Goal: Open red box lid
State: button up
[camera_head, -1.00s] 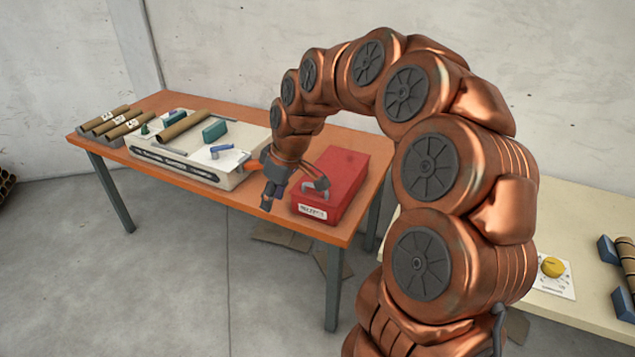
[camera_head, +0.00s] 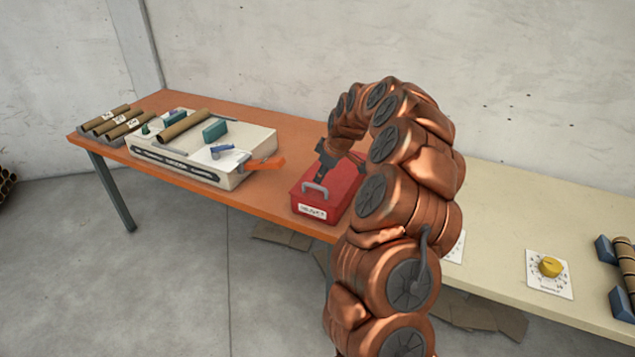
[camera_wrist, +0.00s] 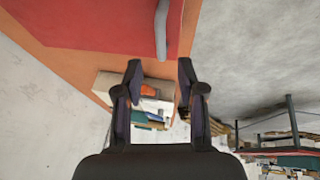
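The red box (camera_head: 343,195) stands at the right end of the orange table. Its lid looks closed, though my arm hides part of it. A grey handle (camera_head: 315,190) is on the box's front side, above a white label (camera_head: 312,212). My gripper (camera_head: 322,172) is over the box, just behind the handle in the head view. In the wrist view my gripper (camera_wrist: 160,72) is open with nothing between its fingers. The grey handle (camera_wrist: 161,30) lies just beyond the fingertips, beside the red surface of the box (camera_wrist: 85,22).
A pale winder machine (camera_head: 200,160) with an orange lever (camera_head: 264,163) stands left of the box. Cardboard tubes (camera_head: 112,118) lie at the table's far left. A cream table (camera_head: 500,256) with a yellow knob (camera_head: 551,267) is to the right.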

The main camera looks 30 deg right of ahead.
aim_at(316, 186)
jog(key=shift+p+x, duration=1)
jog(key=shift+x, duration=2.2)
jog(key=shift+c, duration=0.2)
grip_shut()
